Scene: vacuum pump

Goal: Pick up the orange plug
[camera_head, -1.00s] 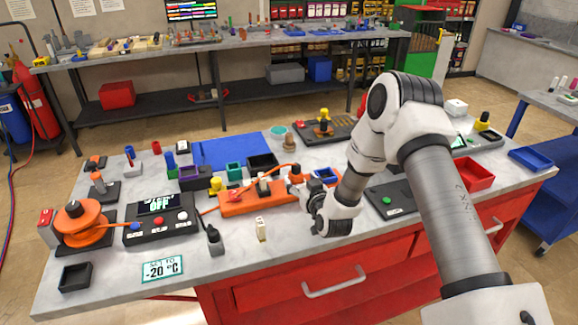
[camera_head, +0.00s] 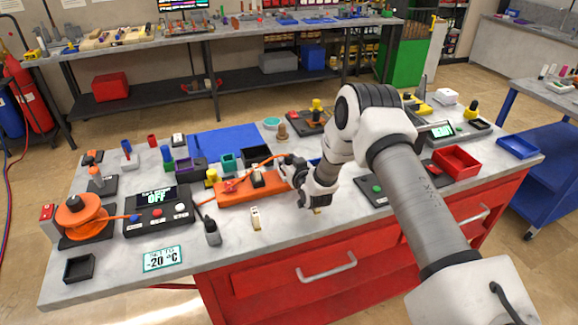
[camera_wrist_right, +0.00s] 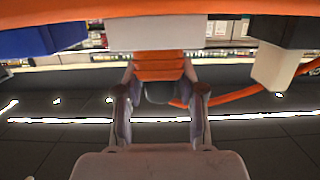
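The orange plug (camera_wrist_right: 158,66) shows in the right wrist view as a ribbed orange block with a dark end, against a white block (camera_wrist_right: 155,36). My right gripper (camera_wrist_right: 160,82) has its two fingers apart, one on each side of the plug. Small gaps seem to remain, but I cannot tell whether the fingers touch it. In the head view my right gripper (camera_head: 300,182) is at the right end of the orange power strip (camera_head: 235,193) and hides the plug there. My left gripper is not in view.
An orange cable (camera_wrist_right: 232,96) runs beside the right finger in the wrist view. A white block (camera_wrist_right: 277,66) hangs into the same view at the right. A small pale block (camera_head: 255,217) stands in front of the strip. A red tray (camera_head: 456,161) lies at the right.

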